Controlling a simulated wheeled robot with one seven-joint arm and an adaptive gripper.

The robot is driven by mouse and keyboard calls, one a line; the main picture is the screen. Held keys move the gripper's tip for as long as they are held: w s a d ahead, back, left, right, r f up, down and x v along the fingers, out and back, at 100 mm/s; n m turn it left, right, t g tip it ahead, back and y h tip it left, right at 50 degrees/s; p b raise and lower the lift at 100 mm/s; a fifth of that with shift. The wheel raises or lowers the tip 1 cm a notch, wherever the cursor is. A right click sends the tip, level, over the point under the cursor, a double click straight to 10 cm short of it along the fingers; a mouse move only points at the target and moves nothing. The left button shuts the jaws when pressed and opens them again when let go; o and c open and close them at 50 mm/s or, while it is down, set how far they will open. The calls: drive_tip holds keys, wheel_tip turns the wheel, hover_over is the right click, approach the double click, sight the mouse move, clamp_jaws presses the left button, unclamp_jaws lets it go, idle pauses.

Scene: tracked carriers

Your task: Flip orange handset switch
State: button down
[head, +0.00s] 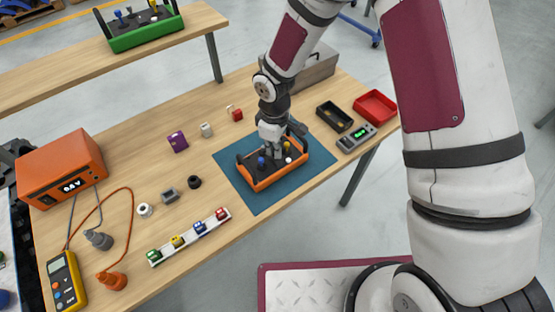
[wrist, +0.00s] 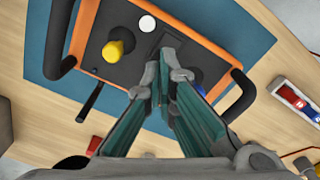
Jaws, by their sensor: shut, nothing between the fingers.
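The orange handset (head: 282,179) lies on a blue mat (head: 256,202) on the wooden bench. Its dark top carries a blue stick (head: 262,161), a yellow stick (head: 286,147) and a white button. The wrist view shows the orange rim (wrist: 203,33), the yellow stick (wrist: 118,50), the white button (wrist: 147,23) and a dark rectangular plate (wrist: 172,42) just beyond the fingertips. My gripper (wrist: 166,72) is shut and empty over the handset's top. Its fingers partly hide the blue stick. I cannot tell whether the tips touch the handset, nor the switch's position.
Right of the mat are a black bin (head: 334,117), a red tray (head: 376,106) and a grey meter (head: 356,138). Left are small blocks, a white strip (head: 190,237) of coloured pieces and an orange power supply (head: 62,168). A green handset (head: 146,37) is on the rear bench.

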drive_tip(key=shift+f+b, duration=0.35)
drive_tip(key=shift+f, duration=0.65)
idle(0.5)
drive_tip(key=shift+r+p, duration=1)
drive_tip(key=shift+r, duration=2.55)
drive_tip(key=s+d+r+m+t, duration=0.15)
drive_tip(key=d+r, duration=0.25)
drive_tip(key=r, duration=0.4)
drive_tip(key=s+d+r+m+h, duration=0.1)
drive_tip(key=s+d+r+m, duration=0.2)
drive_tip(key=r, duration=0.5)
drive_tip(key=d+r+m+t, duration=0.1)
drive_tip(key=d+r+m, duration=0.1)
drive_tip(key=d+r, duration=0.45)
drive_tip(key=s+d+r+m+t, duration=0.1)
drive_tip(key=s+d+r+m, duration=0.1)
drive_tip(key=s+r, duration=0.3)
drive_tip(key=s+d+r+m+t+y, duration=0.1)
drive_tip(key=s+r+m, duration=0.3)
drive_tip(key=s, duration=0.8)
wheel_tip(320, 180, up, 3)
drive_tip(key=shift+d+f+t, duration=0.2)
drive_tip(key=shift+d+t, duration=0.35)
drive_tip(key=shift+d, duration=0.25)
